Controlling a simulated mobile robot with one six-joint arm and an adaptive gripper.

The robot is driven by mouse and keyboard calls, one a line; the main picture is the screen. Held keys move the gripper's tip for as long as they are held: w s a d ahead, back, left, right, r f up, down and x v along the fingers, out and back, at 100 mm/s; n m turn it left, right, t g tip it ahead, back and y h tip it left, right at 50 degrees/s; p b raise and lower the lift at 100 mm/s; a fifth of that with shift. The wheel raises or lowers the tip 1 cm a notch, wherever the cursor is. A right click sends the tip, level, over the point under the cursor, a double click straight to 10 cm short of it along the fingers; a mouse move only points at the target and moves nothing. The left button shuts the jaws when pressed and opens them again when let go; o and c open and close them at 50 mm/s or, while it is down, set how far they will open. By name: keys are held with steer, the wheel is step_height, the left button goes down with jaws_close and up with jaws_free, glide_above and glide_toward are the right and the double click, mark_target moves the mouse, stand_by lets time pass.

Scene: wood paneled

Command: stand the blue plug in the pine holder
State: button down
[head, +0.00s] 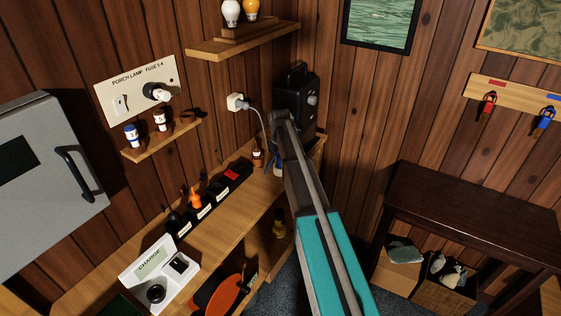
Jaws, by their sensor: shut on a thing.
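My gripper (273,160) is far down the arm, over the back end of the wooden bench, and mostly hidden behind my own arm. It is shut on a small white and blue thing (278,171); too little shows to tell if this is the blue plug. A white plug with a blue top (131,136) stands upright on the pine wall ledge (160,142), perhaps the holder, at the left. Another white plug with a dark top (160,120) stands beside it. My gripper is well to the right of this ledge and apart from it.
A small brown bottle (257,157) stands close left of my gripper. Black bins (205,208) and a white charge station (157,272) occupy the bench. A pine shelf (245,42) juts out above.

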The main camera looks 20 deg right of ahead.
steer(key=shift+c, duration=1.3)
jaws_free()
steer(key=shift+r, duration=0.15)
step_height(320, 180, up, 10)
steer(key=p, duration=1)
steer(key=shift+r+p, duration=0.1)
steer(key=shift+p, duration=0.25)
steer(key=s+a, duration=0.2)
steer(key=a, duration=0.9)
steer(key=s+a+b, duration=0.1)
steer(key=s+a, duration=0.2)
steer(key=a, duration=0.9)
steer(key=shift+f, duration=0.45)
steer(key=shift+a, duration=0.1)
steer(key=s+d+f+m+b, duration=0.1)
steer(key=s+d+m, duration=0.4)
steer(key=s+m, duration=0.5)
steer(key=s+d+f+m+b, duration=0.1)
steer(key=s+d+m, duration=0.4)
steer(key=s+m, duration=0.6)
steer(key=shift+s+d, duration=0.2)
steer(key=shift+s, duration=2.15)
steer(key=shift+f, duration=0.1)
